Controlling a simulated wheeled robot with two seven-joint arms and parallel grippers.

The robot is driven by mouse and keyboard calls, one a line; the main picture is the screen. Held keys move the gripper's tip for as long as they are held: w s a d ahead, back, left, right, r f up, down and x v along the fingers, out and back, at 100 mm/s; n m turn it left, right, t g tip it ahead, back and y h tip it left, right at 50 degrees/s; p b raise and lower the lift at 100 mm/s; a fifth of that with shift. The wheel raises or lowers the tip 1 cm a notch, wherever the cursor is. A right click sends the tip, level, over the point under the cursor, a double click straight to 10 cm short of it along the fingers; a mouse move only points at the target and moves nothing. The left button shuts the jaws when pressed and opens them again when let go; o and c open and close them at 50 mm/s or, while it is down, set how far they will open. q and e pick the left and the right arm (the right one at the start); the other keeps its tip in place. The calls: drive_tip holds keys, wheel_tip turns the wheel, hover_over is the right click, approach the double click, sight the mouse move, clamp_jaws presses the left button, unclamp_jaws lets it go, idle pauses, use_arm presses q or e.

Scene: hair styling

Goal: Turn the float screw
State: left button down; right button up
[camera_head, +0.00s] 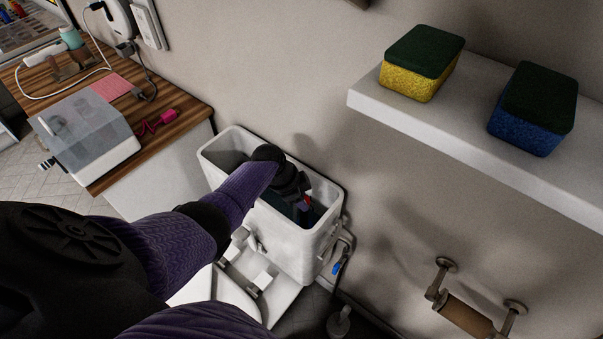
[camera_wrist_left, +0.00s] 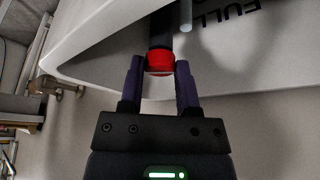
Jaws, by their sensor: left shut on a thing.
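In the head view my left arm reaches into the open white toilet tank (camera_head: 290,236). My left gripper (camera_head: 302,206) is inside the tank, near its right end. In the left wrist view the two fingers of my left gripper (camera_wrist_left: 159,78) are shut on a red screw cap, the float screw (camera_wrist_left: 160,61), at the end of a dark rod (camera_wrist_left: 161,28). A small bit of red shows by the gripper in the head view. The arm hides much of the tank's inside. My right gripper is not in view.
A white shelf (camera_head: 455,146) with a yellow sponge (camera_head: 410,82) and a blue sponge (camera_head: 527,128) sticks out at the upper right. A wooden counter (camera_head: 185,120) stands left of the tank. A paper roll holder (camera_head: 466,315) is on the wall at lower right.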

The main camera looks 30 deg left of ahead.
use_arm(q)
drive_tip(key=shift+m+g+b, duration=0.3)
drive_tip(key=shift+m+b, duration=0.2)
drive_tip(key=shift+m, duration=0.3)
drive_tip(key=shift+w, duration=0.1)
drive_tip(key=shift+c, duration=1.6)
unclamp_jaws()
drive_tip(key=p+v, duration=0.5)
drive_tip(key=v, duration=0.5)
drive_tip(key=shift+a, duration=0.2)
